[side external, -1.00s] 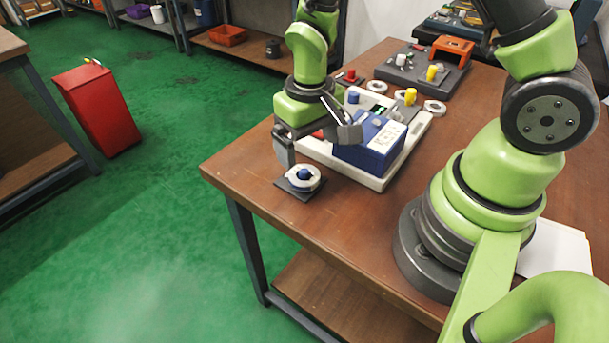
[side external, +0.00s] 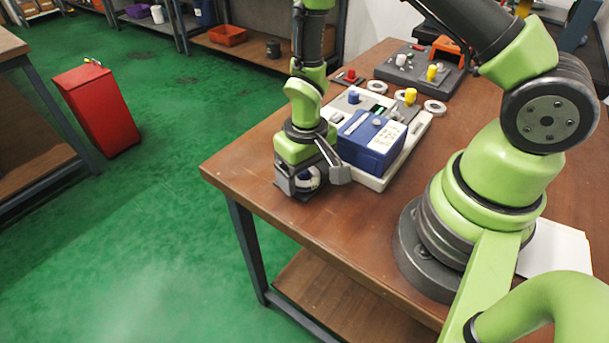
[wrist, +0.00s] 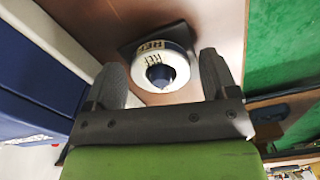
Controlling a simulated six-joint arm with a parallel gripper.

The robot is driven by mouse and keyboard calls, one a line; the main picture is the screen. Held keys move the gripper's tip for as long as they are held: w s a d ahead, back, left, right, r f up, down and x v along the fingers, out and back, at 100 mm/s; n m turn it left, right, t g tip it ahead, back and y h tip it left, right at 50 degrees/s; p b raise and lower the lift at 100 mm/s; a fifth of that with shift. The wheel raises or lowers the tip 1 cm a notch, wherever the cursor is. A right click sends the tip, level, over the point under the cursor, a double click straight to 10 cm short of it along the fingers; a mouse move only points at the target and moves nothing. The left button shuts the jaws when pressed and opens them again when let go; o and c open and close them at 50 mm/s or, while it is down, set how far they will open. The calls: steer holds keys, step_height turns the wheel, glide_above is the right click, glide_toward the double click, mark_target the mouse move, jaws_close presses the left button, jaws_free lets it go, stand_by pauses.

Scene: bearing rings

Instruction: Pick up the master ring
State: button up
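The master ring (wrist: 150,51) is a white ring with dark "REF" lettering. It sits around a blue post (wrist: 158,73) on a small dark plate (wrist: 126,49). My gripper (wrist: 162,67) is open above the plate, with one finger on each side of the ring. In the wrist view a gap shows between the ring and each fingertip. In the side view my gripper (side external: 313,180) is low over the plate at the table's corner, and its fingers partly hide the ring.
A blue box (side external: 369,145) on a white tray (side external: 401,158) stands close beside my gripper. Behind are a grey board (side external: 420,72) with pegs and some loose rings (side external: 435,107). The table's edge (side external: 262,227) is near.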

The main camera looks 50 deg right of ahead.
steer(key=c, duration=0.8)
steer(key=shift+c, duration=0.2)
steer(key=shift+r, duration=0.1)
